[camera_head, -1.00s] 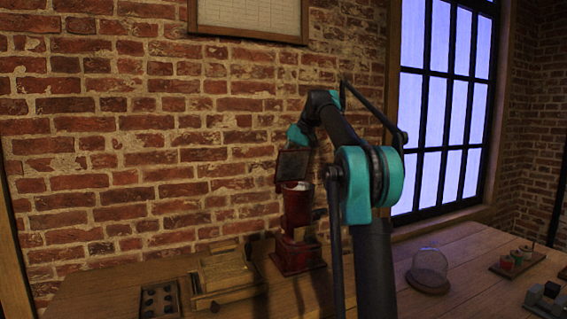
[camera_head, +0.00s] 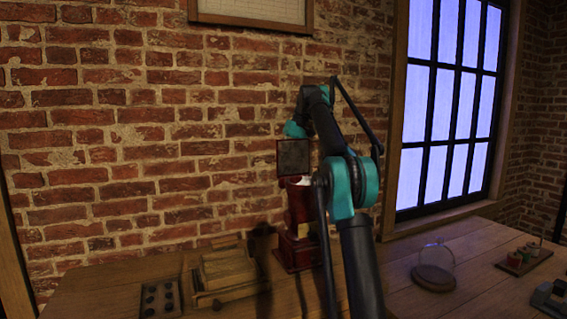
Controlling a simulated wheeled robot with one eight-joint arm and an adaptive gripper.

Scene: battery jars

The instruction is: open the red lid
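A dark red square jar (camera_head: 302,207) stands on a red base (camera_head: 298,252) on the wooden table, near the brick wall. Its lid (camera_head: 293,157) stands up above the jar's mouth, close to upright, with its dark square face toward me. Something pale shows at the jar's mouth. My arm rises in front of the jar's right side and bends over toward the lid. The teal and black end of my arm (camera_head: 297,129) is just above the lid's top edge. My gripper's fingers are not distinguishable and seem hidden behind the lid, so I cannot tell whether they touch it.
A wooden block device (camera_head: 228,268) and a dark tray with round holes (camera_head: 160,299) lie left of the jar. A glass dome on a wooden base (camera_head: 434,268) stands right of my arm. Small coloured items on a board (camera_head: 521,257) are at the far right.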

